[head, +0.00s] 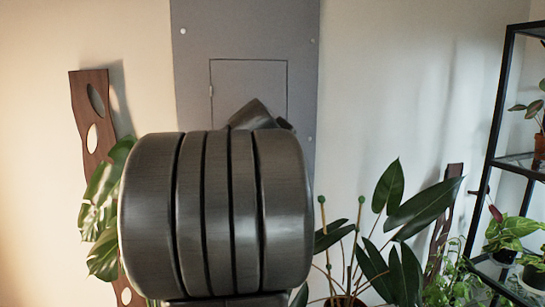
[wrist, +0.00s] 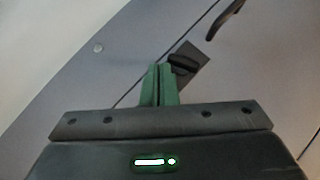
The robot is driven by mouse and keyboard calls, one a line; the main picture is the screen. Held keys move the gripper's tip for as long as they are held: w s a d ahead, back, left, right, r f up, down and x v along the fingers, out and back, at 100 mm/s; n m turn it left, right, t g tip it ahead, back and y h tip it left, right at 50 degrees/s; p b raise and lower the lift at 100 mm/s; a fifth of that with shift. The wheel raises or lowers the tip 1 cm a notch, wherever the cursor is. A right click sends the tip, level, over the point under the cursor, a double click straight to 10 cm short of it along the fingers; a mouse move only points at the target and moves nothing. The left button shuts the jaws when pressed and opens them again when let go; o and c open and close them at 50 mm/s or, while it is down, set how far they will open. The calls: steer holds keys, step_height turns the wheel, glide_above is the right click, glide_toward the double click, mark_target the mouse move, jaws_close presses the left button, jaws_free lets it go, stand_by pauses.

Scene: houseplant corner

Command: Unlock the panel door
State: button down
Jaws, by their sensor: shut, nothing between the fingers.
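The grey panel door (head: 248,80) is flush in a tall grey panel (head: 245,28) on the wall and looks closed. My arm hides its lower part in the head view. In the wrist view the door (wrist: 250,80) lies tilted, with its seam running diagonally. A dark knob-like latch (wrist: 183,65) sits on a dark plate (wrist: 200,51) by the seam. My gripper (wrist: 160,70) has two green fingers close together, with nothing between them. Their tips are just left of the latch in the picture; I cannot tell whether they touch it. The gripper fingers are hidden in the head view.
A dark curved handle (wrist: 226,17) shows at the top of the wrist view. A leafy plant (head: 390,220) stands right of my arm, and a black shelf (head: 500,110) with pots is at the far right. A wooden wall piece (head: 88,100) hangs at left with leaves below.

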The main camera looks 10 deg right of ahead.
steer(key=shift+w+d+f, duration=0.1)
steer(key=shift+w+d, duration=0.05)
steer(key=shift+d, duration=0.5)
steer(key=shift+r, duration=0.2)
stand_by(1.2)
steer(key=shift+r+p, duration=0.45)
steer(key=shift+r, duration=0.2)
steer(key=s+a+r+p, duration=0.1)
steer(key=s+r, duration=0.6)
steer(key=r, duration=0.3)
steer(key=shift+s+a+r+p, duration=0.3)
steer(key=shift+a+p, duration=0.05)
steer(key=shift+p, duration=0.05)
steer(key=shift+w+f, duration=0.1)
